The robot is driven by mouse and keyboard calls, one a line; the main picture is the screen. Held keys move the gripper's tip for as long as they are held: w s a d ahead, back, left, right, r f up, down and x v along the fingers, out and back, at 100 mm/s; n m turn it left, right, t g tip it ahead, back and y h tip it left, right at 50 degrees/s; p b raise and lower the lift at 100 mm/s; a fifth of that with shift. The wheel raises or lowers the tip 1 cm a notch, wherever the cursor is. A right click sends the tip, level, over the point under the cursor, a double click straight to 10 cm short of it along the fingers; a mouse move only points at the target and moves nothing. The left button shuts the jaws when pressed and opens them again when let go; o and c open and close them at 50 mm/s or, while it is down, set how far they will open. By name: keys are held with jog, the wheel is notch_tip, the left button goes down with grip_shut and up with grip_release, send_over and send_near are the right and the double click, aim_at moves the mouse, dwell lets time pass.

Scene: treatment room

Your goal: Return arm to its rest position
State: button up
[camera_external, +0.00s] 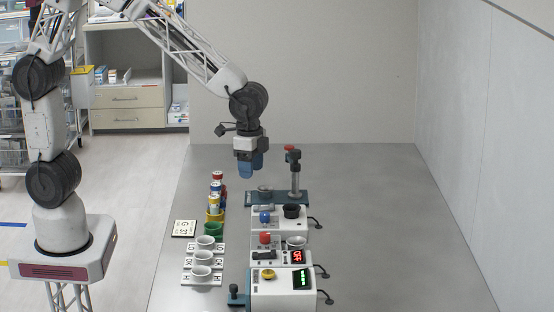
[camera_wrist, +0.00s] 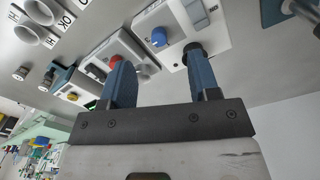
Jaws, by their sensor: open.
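My gripper (camera_external: 251,168) hangs above the row of devices on the grey table, pointing down, with its blue fingers apart from everything. In the wrist view my gripper (camera_wrist: 160,82) shows two blue fingers spread wide with nothing between them. Below and beyond the fingers are a white device with a blue knob (camera_wrist: 159,37) and another with a red knob (camera_wrist: 116,61). My arm reaches from its base at the left, over the table's left edge, to the gripper.
A dark blue press with an upright post (camera_external: 295,175) stands close right of my gripper. White devices with a red display (camera_external: 297,257) and a green display (camera_external: 302,280) stand nearer. Stacked coloured cans (camera_external: 215,195) and white cups (camera_external: 203,257) stand left. The table's right side (camera_external: 400,230) is clear.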

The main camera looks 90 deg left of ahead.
jog(key=s+a+r+n+t, duration=0.1)
jog(key=s+a+r, duration=0.35)
jog(key=s, duration=0.25)
jog(key=s+a+r+n, duration=0.1)
jog(key=s+a+r, duration=0.2)
jog(key=s+r, duration=0.3)
jog(key=s+a+r+n, duration=0.1)
jog(key=s+a, duration=0.1)
jog(key=s, duration=0.8)
jog(key=s+a+r+n+t, duration=0.1)
jog(key=s+a, duration=0.2)
jog(key=s, duration=0.7)
jog(key=shift+n, duration=0.3)
